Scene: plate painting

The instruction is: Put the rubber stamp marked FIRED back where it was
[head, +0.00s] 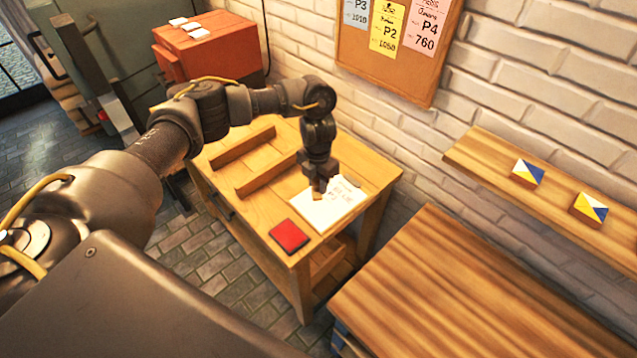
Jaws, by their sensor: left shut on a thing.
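My left gripper (318,184) points down over the right part of the small wooden table (225,155). It is shut on a small yellowish-brown thing, probably the stamp (319,193), mostly hidden by the fingers. No FIRED marking is readable. The held thing is over the white paper (342,205), which has dark writing; I cannot tell whether it touches. A red ink pad (289,236) with a dark rim lies at the table's front corner, apart from the paper. Two raised wooden strips (268,175) run across the table left of the gripper. My right gripper is out of view.
A larger wooden table (450,300) stands at the lower right. A wall shelf (480,155) holds two blue, yellow and white tiles (528,173). An orange box (210,50) stands behind my left arm. A corkboard (405,70) with cards hangs on the brick wall.

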